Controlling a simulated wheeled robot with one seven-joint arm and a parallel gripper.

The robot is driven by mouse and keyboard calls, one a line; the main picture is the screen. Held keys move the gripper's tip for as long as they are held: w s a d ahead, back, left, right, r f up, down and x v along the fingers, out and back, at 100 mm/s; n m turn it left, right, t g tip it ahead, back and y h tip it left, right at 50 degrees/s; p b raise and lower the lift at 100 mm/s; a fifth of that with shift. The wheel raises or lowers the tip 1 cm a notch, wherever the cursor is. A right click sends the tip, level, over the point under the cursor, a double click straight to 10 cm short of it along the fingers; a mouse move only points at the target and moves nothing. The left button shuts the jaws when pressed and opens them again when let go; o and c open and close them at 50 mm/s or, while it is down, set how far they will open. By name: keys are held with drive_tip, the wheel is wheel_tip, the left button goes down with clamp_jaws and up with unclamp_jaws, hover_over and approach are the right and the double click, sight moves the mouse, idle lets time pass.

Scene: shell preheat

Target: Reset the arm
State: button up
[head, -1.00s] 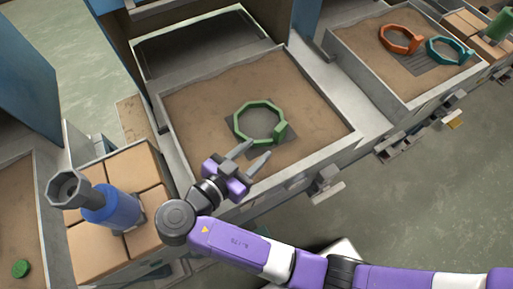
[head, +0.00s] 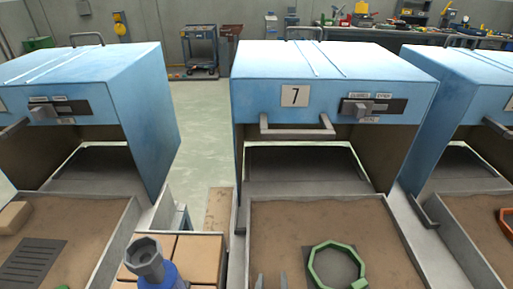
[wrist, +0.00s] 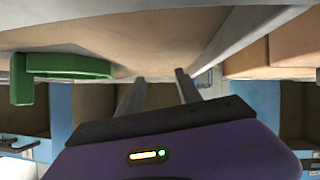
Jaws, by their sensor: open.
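My gripper shows only as two fingertips (head: 271,281) at the bottom edge of the head view, over the left front part of the middle sand tray. In the wrist view its two fingers (wrist: 160,87) stand apart with nothing between them. The green ring (head: 312,262), eight-sided with a small block on its rim, lies on a dark plate in the sand, to the right of the fingers and apart from them. It also shows in the wrist view (wrist: 68,66) at the left. The rest of my arm is hidden below the head view.
A blue hooded oven numbered 7 (head: 330,85) stands open behind the middle tray (head: 243,225). Similar ovens flank it. A blue tool with a grey hex socket (head: 147,256) stands on tan blocks (head: 198,255) at left. An orange ring (head: 507,222) shows at the right edge.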

drive_tip(key=s+n+y, duration=0.1)
drive_tip(key=s+y, duration=0.1)
drive_tip(key=s, duration=0.1)
drive_tip(key=s+d+n+y, duration=0.1)
drive_tip(key=s, duration=0.1)
drive_tip(key=shift+r+n, duration=0.25)
drive_tip(key=shift+n, duration=0.05)
drive_tip(key=s+r, duration=0.1)
drive_tip(key=s+d+r+t+y, duration=0.1)
drive_tip(key=s, duration=0.1)
drive_tip(key=s+d+r+n+y, duration=0.1)
drive_tip(key=s, duration=0.1)
drive_tip(key=shift+s, duration=0.1)
drive_tip(key=s+d+r+m+h, duration=0.1)
drive_tip(key=s+d+r, duration=0.2)
drive_tip(key=s, duration=0.3)
drive_tip(key=s+d+r+m+t+h, duration=0.1)
drive_tip(key=s+d+r+m, duration=0.1)
drive_tip(key=s+d, duration=0.3)
drive_tip(key=s+d+r+m+h, duration=0.1)
drive_tip(key=s+d+r, duration=0.4)
drive_tip(key=s, duration=0.3)
drive_tip(key=shift+s+m+h, duration=0.3)
drive_tip(key=shift+m+h, duration=0.1)
